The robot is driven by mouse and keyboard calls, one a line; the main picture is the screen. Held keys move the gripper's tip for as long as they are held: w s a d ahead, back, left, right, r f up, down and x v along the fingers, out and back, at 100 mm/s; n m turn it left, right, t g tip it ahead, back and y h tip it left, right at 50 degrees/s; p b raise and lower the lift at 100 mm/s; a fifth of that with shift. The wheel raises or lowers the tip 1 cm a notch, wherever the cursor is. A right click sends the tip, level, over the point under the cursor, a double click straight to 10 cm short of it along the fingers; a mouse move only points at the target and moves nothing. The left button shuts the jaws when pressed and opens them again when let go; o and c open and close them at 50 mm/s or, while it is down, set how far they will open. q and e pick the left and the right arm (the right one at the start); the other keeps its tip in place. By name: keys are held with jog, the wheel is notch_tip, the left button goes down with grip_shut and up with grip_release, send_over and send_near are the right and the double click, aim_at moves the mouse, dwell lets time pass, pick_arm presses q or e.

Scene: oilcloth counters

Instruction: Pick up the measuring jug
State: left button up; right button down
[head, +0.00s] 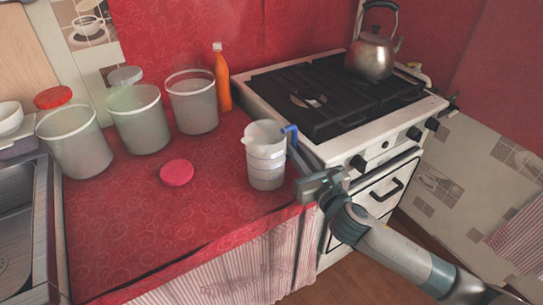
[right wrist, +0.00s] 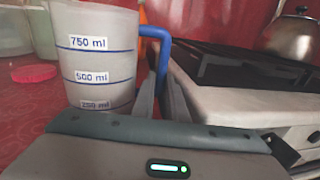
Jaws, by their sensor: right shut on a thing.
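The measuring jug (head: 266,158) is a translucent white jug with blue level lines and a blue handle. It stands upright at the right end of the red counter, next to the stove. My right gripper (head: 298,160) reaches in from the right and is shut on the jug's blue handle. In the right wrist view the jug (right wrist: 95,55) fills the upper left, with labels such as 750 ml, and the fingers (right wrist: 160,95) are at the lower part of the handle. I cannot tell whether the jug touches the counter. My left gripper is out of view.
A pink lid (head: 177,173) lies left of the jug. Three translucent canisters (head: 74,145) and an orange bottle (head: 222,80) stand along the back. The stove (head: 340,150) with a kettle (head: 371,52) is to the right. A metal sink (head: 15,220) is at the left. The front counter is clear.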

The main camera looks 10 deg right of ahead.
jog(key=shift+r, duration=0.1)
dwell(0.3)
jog(key=shift+w+r, duration=0.1)
jog(key=shift+r, duration=0.7)
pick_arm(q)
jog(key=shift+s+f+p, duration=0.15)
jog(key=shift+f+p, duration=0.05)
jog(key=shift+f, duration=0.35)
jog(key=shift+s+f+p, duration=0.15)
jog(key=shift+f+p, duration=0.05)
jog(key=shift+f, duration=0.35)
pick_arm(e)
jog(key=s+d+r, duration=0.7)
jog(key=d+r, duration=0.2)
jog(key=shift+d+r, duration=0.15)
jog(key=shift+r, duration=0.05)
jog(key=shift+s, duration=0.1)
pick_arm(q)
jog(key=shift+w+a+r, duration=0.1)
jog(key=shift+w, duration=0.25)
